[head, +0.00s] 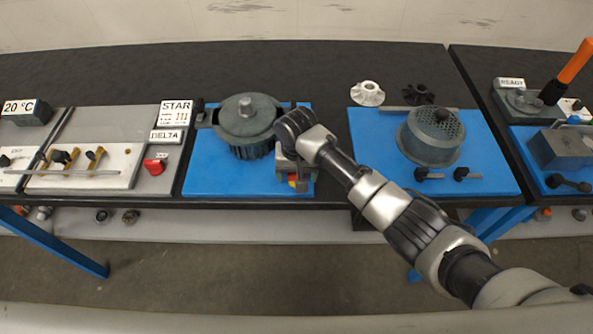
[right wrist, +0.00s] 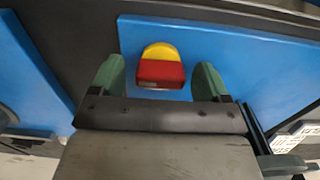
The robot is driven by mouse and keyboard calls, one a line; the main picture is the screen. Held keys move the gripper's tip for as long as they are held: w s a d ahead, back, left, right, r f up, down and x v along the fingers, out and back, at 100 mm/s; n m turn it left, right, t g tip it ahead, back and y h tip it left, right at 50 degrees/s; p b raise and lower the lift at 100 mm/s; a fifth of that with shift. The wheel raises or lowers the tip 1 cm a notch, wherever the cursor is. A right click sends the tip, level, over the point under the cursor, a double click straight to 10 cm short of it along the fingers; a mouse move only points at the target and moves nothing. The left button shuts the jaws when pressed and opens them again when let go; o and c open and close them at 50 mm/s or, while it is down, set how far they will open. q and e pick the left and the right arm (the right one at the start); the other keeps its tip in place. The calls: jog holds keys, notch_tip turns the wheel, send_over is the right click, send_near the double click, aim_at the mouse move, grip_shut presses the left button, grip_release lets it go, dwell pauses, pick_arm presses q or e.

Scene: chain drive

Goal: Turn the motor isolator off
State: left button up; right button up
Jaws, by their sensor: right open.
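The motor isolator, a red handle over a yellow disc, is on the front right of the blue board; in the head view its red and yellow part (head: 298,182) shows just below my right gripper. In the right wrist view the isolator (right wrist: 161,70) lies between my two green fingertips, its red bar running crosswise. My right gripper (right wrist: 160,78) is open, a finger on each side with a gap to the handle. In the head view the right gripper (head: 289,168) is partly hidden by its own wrist. My left gripper is not in view.
A dark motor housing (head: 245,125) stands on the blue board (head: 225,180), close behind the isolator. A grey panel on the left carries a red knob (head: 155,166) and a STAR/DELTA sign (head: 175,112). A perforated round cover (head: 430,137) sits on another blue board to the right.

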jog(key=shift+c, duration=0.4)
jog(key=c, duration=0.9)
jog(key=shift+o, duration=0.2)
jog(key=n+p, duration=0.2)
jog(key=shift+r+n, duration=0.15)
jog(key=shift+n, duration=0.15)
jog(key=n+p, duration=0.2)
jog(key=n, duration=0.1)
jog(key=shift+n, duration=0.4)
jog(key=n+p, duration=0.1)
jog(key=n, duration=1)
jog(key=shift+p, duration=0.3)
jog(key=shift+n, duration=0.4)
